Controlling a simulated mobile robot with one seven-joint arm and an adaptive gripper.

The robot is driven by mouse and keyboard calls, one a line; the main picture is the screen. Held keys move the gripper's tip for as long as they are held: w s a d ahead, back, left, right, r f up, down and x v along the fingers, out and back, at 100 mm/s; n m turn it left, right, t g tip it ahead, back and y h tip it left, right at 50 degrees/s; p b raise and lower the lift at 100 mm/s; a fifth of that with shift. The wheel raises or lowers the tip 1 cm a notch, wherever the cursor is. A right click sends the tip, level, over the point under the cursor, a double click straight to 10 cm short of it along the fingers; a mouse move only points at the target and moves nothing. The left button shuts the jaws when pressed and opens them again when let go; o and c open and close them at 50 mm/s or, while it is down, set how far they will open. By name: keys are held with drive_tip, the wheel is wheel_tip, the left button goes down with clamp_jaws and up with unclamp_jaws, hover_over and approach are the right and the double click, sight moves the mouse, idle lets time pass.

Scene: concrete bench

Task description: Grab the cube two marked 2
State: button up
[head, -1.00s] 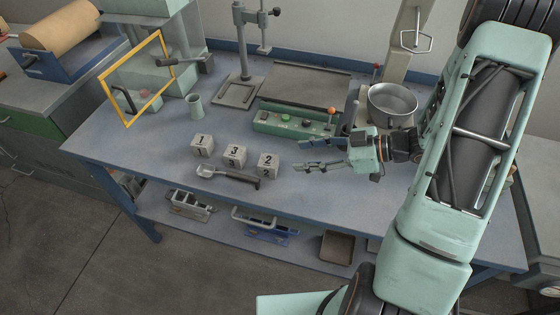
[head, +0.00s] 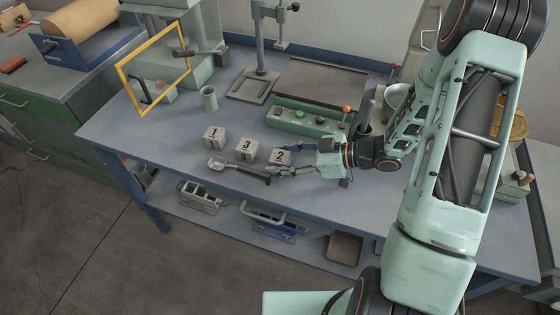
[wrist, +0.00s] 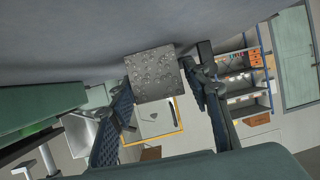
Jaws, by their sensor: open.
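The cube marked 2 (head: 280,156) is a small grey block with a dark 2, standing on the blue-grey bench top (head: 190,165) at the right end of a group of three. My gripper (head: 283,161) is open, low over the bench, with its fingers reaching the cube from the right. In the wrist view the pitted grey face of a cube (wrist: 155,73) lies ahead between the two spread fingers (wrist: 165,90); its number does not show there. I cannot tell whether either finger touches it. The cubes marked 1 (head: 214,138) and 3 (head: 244,151) stand to its left.
A grey scoop (head: 238,167) with a dark handle lies in front of the cubes, its handle end close to my lower finger. A green control box (head: 305,119) stands behind, with a metal pot (head: 395,99) to the right. A cup (head: 209,99) and yellow frame (head: 122,92) are back left.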

drive_tip(key=shift+c, duration=0.4)
drive_tip(key=c, duration=1.1)
drive_tip(key=shift+r, duration=0.1)
drive_tip(key=shift+r, duration=0.6)
drive_tip(key=s+r+p, duration=0.1)
drive_tip(key=s+r, duration=0.2)
drive_tip(key=s+r+p, duration=0.2)
drive_tip(key=s+r, duration=0.1)
drive_tip(key=r, duration=0.1)
drive_tip(key=s+r+p, duration=0.2)
drive_tip(key=s+r, duration=0.1)
drive_tip(key=shift+s+a+r, duration=0.25)
drive_tip(key=shift+s+a, duration=0.15)
